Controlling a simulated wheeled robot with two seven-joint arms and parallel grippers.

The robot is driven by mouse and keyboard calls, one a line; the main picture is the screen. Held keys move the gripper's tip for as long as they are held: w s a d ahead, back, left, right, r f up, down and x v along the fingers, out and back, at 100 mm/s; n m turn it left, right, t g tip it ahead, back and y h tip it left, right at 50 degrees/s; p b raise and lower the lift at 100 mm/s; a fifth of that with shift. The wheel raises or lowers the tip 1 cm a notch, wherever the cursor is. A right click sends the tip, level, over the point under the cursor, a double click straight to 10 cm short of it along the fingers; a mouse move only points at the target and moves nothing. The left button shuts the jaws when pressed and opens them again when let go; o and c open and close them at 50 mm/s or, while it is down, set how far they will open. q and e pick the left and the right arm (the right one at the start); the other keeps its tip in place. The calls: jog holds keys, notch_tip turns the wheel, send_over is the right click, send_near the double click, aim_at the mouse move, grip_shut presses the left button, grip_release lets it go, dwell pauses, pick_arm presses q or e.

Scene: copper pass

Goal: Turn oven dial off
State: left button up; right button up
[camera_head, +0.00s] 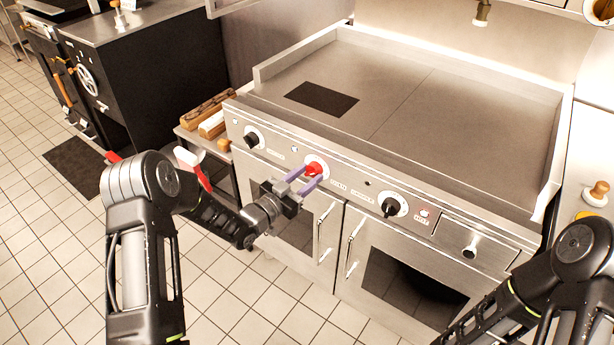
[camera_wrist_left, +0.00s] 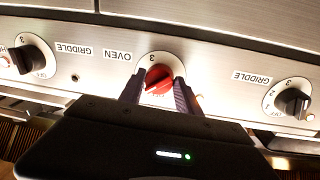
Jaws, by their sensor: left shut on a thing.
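The oven dial is a red knob (camera_head: 314,169) on the steel front panel of the range. It sits between two black griddle dials (camera_head: 251,140) (camera_head: 391,207). My left gripper (camera_head: 308,178) reaches the panel with its purple fingers on either side of the red knob, shut on it. My right gripper is out of view.
The flat griddle top (camera_head: 400,100) lies above the panel. Oven doors with upright handles (camera_head: 324,232) (camera_head: 354,240) are below. Wooden blocks (camera_head: 208,119) rest on a shelf left of the range. Tiled floor is open at the left.

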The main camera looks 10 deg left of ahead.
pick_arm(q)
grip_shut()
jog(key=shift+d+f+n+t+b, duration=0.1)
jog(key=shift+n+t+b, duration=0.1)
jog(key=shift+n+b, duration=2.25)
jog(key=shift+d+n+t+b, duration=0.1)
jog(key=shift+n+t+b, duration=0.1)
jog(key=shift+n+b, duration=2.25)
jog(key=shift+n, duration=0.3)
jog(key=o, duration=0.6)
grip_release()
